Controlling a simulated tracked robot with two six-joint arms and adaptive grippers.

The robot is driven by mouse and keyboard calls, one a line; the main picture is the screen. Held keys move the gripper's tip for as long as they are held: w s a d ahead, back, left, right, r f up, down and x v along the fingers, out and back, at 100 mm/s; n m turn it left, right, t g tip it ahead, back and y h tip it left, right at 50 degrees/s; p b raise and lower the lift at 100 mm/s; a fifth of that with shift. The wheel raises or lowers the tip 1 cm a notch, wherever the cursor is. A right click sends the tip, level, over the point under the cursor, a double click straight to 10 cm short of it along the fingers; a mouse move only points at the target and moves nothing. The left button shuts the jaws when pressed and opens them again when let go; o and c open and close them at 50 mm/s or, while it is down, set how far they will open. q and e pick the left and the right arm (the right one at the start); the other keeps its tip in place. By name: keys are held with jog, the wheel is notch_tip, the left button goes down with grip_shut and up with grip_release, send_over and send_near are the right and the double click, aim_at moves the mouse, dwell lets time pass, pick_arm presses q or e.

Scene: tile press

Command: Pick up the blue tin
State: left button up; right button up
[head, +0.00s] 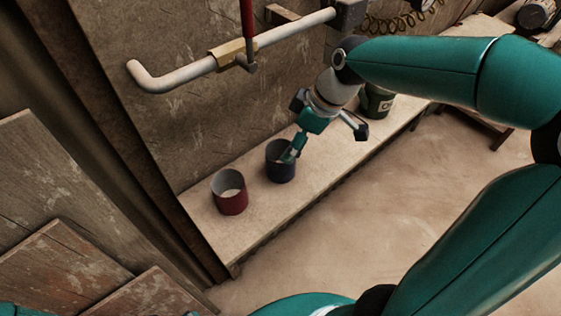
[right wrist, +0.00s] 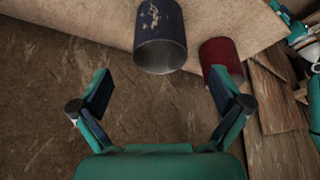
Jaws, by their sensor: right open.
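The blue tin (head: 281,168) is a dark blue open cylinder standing upright on the pale ledge. My right gripper (head: 318,142) is open beside it, and one finger overlaps the tin's right edge in the head view. I cannot tell there whether they touch. In the right wrist view the scuffed blue tin (right wrist: 162,30) is beyond the open fingers (right wrist: 160,88), roughly centred between them. The space between the fingers is empty. A teal and white part of my left arm shows at that view's right edge, too partly seen to tell its gripper's state.
A red tin (head: 230,194) stands left of the blue tin on the ledge (head: 258,222). A dark green tin (head: 377,103) stands farther right, behind my arm. A pale pipe (head: 190,75) with a red handle runs above along the wall. Wooden boards (head: 65,265) lean at lower left.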

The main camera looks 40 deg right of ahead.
aim_at(278, 171)
jog(key=shift+p+x, duration=0.5)
jog(key=shift+x, duration=3.25)
jog(key=shift+w+r, duration=0.1)
jog(key=shift+w, duration=0.05)
jog(key=c, duration=1.2)
